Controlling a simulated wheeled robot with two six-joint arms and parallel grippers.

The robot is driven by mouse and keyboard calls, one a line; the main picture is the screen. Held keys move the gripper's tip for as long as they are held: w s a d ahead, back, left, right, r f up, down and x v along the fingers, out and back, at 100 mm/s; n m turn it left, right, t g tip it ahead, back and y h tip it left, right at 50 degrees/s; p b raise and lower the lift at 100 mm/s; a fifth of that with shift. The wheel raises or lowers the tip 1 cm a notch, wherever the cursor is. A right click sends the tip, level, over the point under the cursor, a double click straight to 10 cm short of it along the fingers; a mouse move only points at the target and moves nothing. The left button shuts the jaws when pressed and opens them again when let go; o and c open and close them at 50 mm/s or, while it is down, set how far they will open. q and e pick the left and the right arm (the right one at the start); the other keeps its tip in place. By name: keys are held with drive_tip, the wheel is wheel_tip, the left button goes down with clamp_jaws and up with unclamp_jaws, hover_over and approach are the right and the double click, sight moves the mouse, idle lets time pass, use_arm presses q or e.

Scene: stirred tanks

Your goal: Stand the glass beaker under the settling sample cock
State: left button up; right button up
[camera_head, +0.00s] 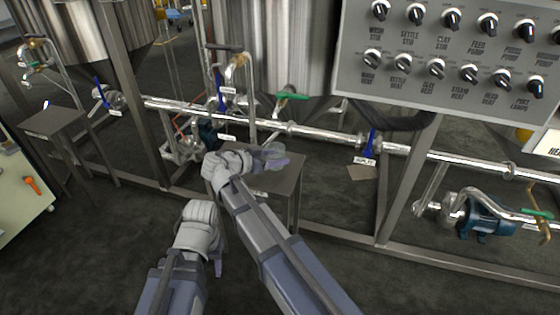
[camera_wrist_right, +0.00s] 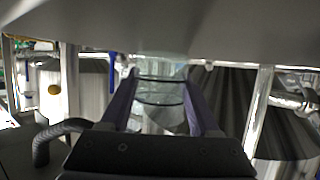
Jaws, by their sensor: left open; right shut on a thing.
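The glass beaker (camera_head: 273,149) is clear and partly hidden by my right gripper (camera_head: 270,160), which is shut on it. In the right wrist view the beaker (camera_wrist_right: 160,97) sits between the two purple fingers. It is over the small grey stand (camera_head: 284,183) in front of the middle tank; I cannot tell whether it touches the stand top. A brass sample cock (camera_head: 237,62) with a down-going pipe is on that tank, behind and left of the beaker; its label is too small to read. My left gripper (camera_head: 217,264) is open and empty, low over the floor.
A horizontal steel pipe (camera_head: 325,134) runs behind the stand. The knob panel (camera_head: 450,45) hangs at upper right. A frame post (camera_head: 403,180) stands right of the stand. Another small stand (camera_head: 52,122) is at left. The floor in front is clear.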

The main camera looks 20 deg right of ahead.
drive_tip(key=shift+a, duration=0.1)
drive_tip(key=shift+f, duration=0.1)
drive_tip(key=o, duration=1.4)
drive_tip(key=shift+o, duration=0.2)
